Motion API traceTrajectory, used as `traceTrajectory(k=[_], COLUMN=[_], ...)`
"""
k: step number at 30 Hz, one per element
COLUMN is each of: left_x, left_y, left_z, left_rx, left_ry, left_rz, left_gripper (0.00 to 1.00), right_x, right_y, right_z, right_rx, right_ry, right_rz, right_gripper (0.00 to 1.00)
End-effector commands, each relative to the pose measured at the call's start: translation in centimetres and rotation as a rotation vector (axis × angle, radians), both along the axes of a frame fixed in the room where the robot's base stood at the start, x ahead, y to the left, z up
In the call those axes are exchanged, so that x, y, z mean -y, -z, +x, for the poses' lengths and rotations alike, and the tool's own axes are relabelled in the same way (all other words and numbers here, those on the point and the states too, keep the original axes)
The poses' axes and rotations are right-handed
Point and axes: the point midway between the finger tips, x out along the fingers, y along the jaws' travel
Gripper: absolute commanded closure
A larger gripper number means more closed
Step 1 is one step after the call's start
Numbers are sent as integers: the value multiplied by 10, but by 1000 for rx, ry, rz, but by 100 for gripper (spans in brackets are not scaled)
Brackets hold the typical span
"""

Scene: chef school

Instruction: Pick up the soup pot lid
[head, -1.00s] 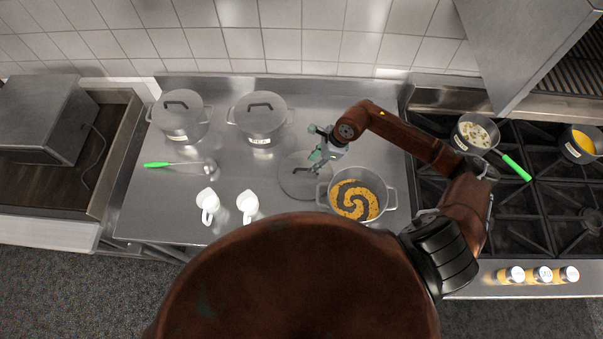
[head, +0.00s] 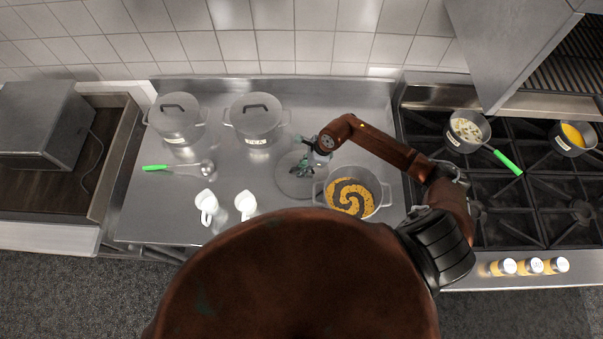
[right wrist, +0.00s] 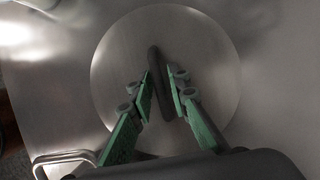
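The soup pot lid (head: 290,186) is a round grey metal disc with a dark arched handle, lying flat on the steel counter left of the soup pot (head: 384,197). In the right wrist view the lid (right wrist: 215,55) fills the middle, with its handle (right wrist: 168,85) running between my fingers. My right gripper (head: 301,170) is low over the lid. In the right wrist view its green-padded fingers (right wrist: 160,75) stand apart on either side of the handle; contact cannot be made out. My left gripper is not in view.
Two lidded pots (head: 177,128) (head: 257,126) stand at the back left. The stove with a green-handled pan (head: 466,145) is right. Bare counter surrounds the lid's left side.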

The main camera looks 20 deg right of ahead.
Motion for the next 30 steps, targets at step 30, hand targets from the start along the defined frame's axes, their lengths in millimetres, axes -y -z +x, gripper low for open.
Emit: traceTrajectory(k=[30], left_x=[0], left_y=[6], left_z=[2], left_rx=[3], left_ry=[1], left_rz=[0], left_gripper=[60], right_x=[0], right_y=[-11], right_z=[1], right_rx=[4], right_ry=[-2], right_rz=[0], right_gripper=[100])
